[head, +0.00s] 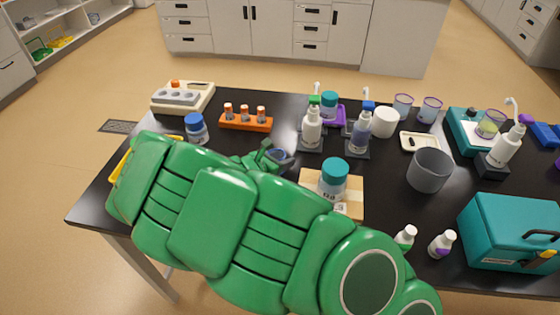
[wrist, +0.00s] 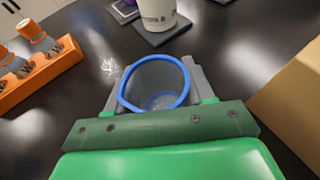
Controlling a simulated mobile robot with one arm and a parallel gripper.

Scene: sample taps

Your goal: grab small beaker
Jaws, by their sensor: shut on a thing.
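The small beaker (wrist: 155,88) is clear with a blue rim and sits between the fingers of my gripper (wrist: 155,95) in the wrist view. The fingers are shut on it, one on each side. In the head view the beaker (head: 277,155) shows only partly, beside my green gripper (head: 266,158) over the black table (head: 110,190). My green arm covers much of the near left of the table. I cannot tell whether the beaker's base touches the table.
An orange rack (head: 246,122) with several vials stands behind and left. Pump bottles (head: 312,130) stand behind. A wooden block (head: 348,205) with a teal-capped jar (head: 333,178) is at the right, near a grey container (head: 430,170) and a teal case (head: 505,235).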

